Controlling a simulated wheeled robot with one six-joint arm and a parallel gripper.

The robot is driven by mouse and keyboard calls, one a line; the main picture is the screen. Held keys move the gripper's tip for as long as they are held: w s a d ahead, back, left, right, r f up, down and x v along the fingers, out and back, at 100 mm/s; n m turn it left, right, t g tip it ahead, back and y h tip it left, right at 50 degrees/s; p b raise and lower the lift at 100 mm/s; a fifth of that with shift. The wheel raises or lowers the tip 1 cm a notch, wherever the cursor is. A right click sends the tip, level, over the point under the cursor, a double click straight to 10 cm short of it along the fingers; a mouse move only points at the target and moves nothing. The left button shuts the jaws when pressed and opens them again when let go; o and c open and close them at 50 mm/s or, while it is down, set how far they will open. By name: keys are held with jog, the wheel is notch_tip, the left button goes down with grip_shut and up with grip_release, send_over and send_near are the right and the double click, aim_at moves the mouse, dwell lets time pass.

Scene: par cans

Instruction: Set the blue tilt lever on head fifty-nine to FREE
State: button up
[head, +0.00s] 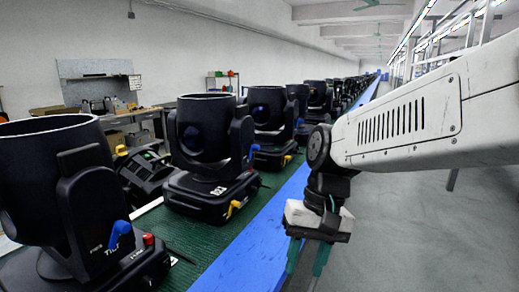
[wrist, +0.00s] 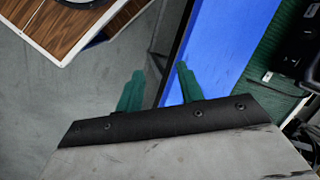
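Several black moving heads stand in a row on a green mat. The nearest head (head: 75,190) has a blue lever (head: 119,232) beside a "TILT" marking and a red knob (head: 148,239). I cannot read which head is fifty-nine, nor any FREE marking. My gripper (head: 307,258) points down right of the row, over the blue edge and floor, touching no lever. Its green fingers (wrist: 160,72) are apart with nothing between them.
The blue strip (head: 262,235) edges the bench beside the green mat (head: 195,235). It also shows in the wrist view (wrist: 230,45), with part of a black unit (wrist: 300,45) at right. Grey floor (head: 420,230) lies open on the right. A workbench (head: 120,115) stands behind.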

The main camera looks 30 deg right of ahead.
jog(key=w+m+t+y, duration=0.1)
jog(key=w+m+y, duration=0.3)
jog(key=w+m, duration=0.15)
jog(key=m+t+y, duration=0.3)
jog(key=m+t, duration=1.1)
jog(key=m, duration=0.7)
send_near(259, 147)
jog(key=w, duration=0.2)
jog(key=x, duration=0.7)
jog(key=shift+a+f, duration=0.15)
jog(key=shift+a, duration=0.4)
